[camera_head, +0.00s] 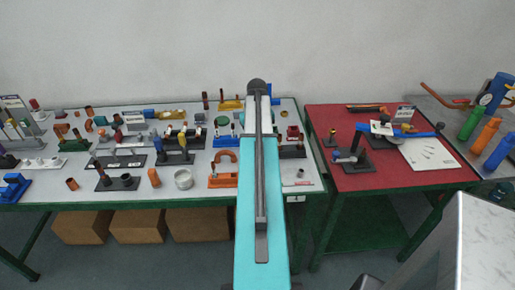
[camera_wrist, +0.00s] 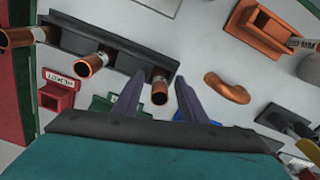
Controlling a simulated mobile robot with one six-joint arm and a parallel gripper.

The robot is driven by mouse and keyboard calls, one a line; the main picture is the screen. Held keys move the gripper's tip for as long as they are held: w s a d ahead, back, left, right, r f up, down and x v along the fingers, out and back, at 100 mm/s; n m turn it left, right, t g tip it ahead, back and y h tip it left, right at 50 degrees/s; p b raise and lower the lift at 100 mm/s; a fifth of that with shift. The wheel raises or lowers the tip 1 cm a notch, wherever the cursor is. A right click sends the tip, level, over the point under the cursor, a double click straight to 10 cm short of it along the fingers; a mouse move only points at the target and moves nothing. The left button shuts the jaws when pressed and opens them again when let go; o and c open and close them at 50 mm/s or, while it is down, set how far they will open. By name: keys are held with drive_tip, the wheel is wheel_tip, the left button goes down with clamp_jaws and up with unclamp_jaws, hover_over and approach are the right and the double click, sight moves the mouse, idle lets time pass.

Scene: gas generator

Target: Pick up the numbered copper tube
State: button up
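In the wrist view a black rack (camera_wrist: 115,42) holds copper tubes: one at the left (camera_wrist: 18,38), one in the middle (camera_wrist: 90,63) and one at the right (camera_wrist: 160,90). Small pale marks show near the tubes, but I cannot read a number on any. My gripper (camera_wrist: 160,92) is open, with its two dark fingers to either side of the right tube. I see a gap between the fingers and the tube and cannot tell the depth. In the head view my arm covers the gripper.
A red block with a label (camera_wrist: 57,92) and green pieces (camera_wrist: 105,103) lie close to the rack. A copper elbow (camera_wrist: 228,88) and an orange holder (camera_wrist: 262,28) lie to the right. The head view shows a crowded grey table (camera_head: 110,195) and a red table (camera_head: 400,183).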

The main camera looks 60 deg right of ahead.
idle(0.4)
clamp_jaws()
drive_tip(key=shift+r, duration=0.15)
drive_tip(key=shift+r+b, duration=0.95)
drive_tip(key=shift+r, duration=3.95)
drive_tip(key=shift+w+a, duration=0.1)
